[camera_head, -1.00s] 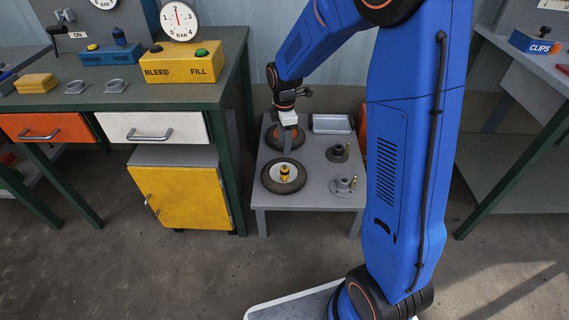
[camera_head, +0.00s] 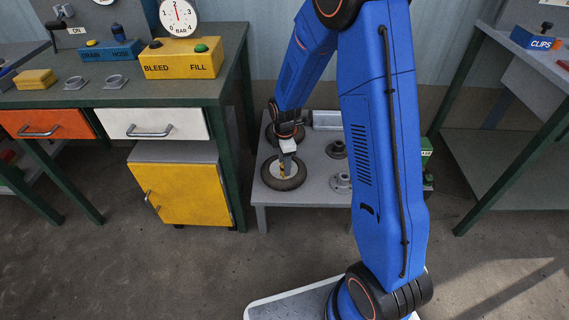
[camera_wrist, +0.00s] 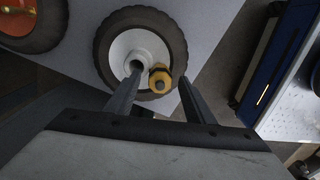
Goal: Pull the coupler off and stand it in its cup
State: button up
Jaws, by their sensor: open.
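The yellow coupler (camera_wrist: 159,82) sits at the white hub (camera_wrist: 132,45) of the near wheel (camera_wrist: 176,38) in the wrist view. My gripper (camera_wrist: 160,74) is open, with one finger on each side of the coupler; whether either touches it I cannot tell. In the head view my gripper (camera_head: 285,173) points down over this wheel (camera_head: 301,178) on the low table and mostly hides the coupler. Two grey round holders (camera_head: 336,150) (camera_head: 340,183) stand at the table's right. Two grey ring-shaped cups (camera_head: 75,83) (camera_head: 115,81) are on the workbench; which cup is the coupler's I cannot tell.
A second wheel (camera_wrist: 30,28) with an orange hub lies behind the near one. A metal tray (camera_head: 326,119) is at the table's back. The green-legged workbench (camera_head: 108,97) stands left, with a yellow BLEED/FILL box (camera_head: 180,65). My arm hides the table's right side.

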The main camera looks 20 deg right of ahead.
jog(key=shift+f, duration=0.1)
grip_shut()
dwell(0.3)
jog(key=shift+r, duration=2.6)
jog(key=shift+r, duration=1.9)
jog(key=shift+s, duration=0.15)
